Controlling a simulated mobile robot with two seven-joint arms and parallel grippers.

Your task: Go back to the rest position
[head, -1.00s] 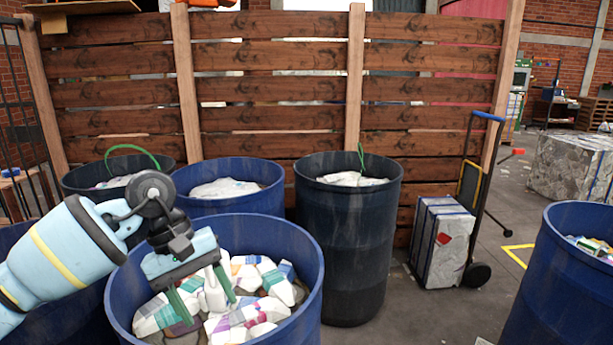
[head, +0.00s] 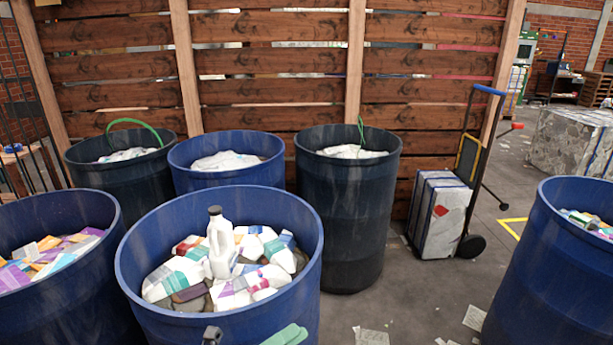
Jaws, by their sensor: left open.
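My left gripper (head: 287,336) shows only in part at the bottom edge of the head view, in front of the near blue barrel (head: 136,290). A green finger is visible, and a small dark part of my arm shows to its left. It is open, and I see nothing held in it. A white bottle (head: 221,246) with a dark cap stands upright on the pile of bottles and containers in the near blue barrel. My right gripper is not in view.
Blue barrels stand at left (head: 112,225) and right (head: 545,260). Three more barrels stand behind, before a wooden fence (head: 270,60). A hand truck (head: 470,180) with a bale (head: 440,215) is at right. Papers (head: 372,336) lie on the open floor.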

